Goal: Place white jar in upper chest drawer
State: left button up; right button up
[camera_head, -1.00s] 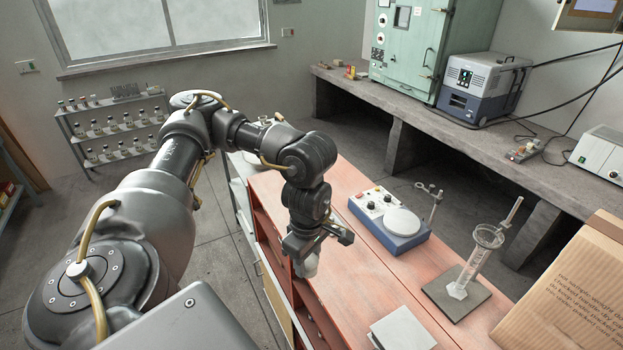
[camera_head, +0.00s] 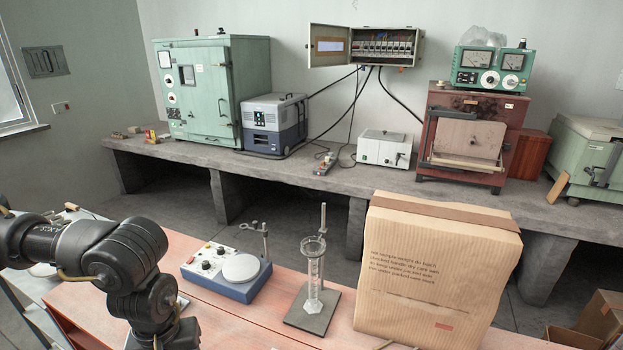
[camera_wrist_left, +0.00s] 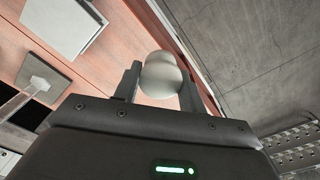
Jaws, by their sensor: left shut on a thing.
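The white jar (camera_wrist_left: 160,73) is between the fingers of my left gripper (camera_wrist_left: 160,85) in the left wrist view. The gripper is shut on it, with the jar's rounded end facing the camera. The upper drawer cannot be made out clearly. My right gripper is not in view.
A concrete bench (camera_head: 300,175) with instruments runs along the back wall. Some chest top between the stirrer and stand is clear.

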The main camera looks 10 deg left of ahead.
pick_arm(q)
jog(key=w+d+m+b, duration=0.1)
jog(key=d+m+b, duration=0.2)
jog(key=d, duration=0.3)
jog(key=shift+w+f+m, duration=0.2)
jog(key=shift+f+m, duration=0.15)
jog(key=shift+m, duration=0.35)
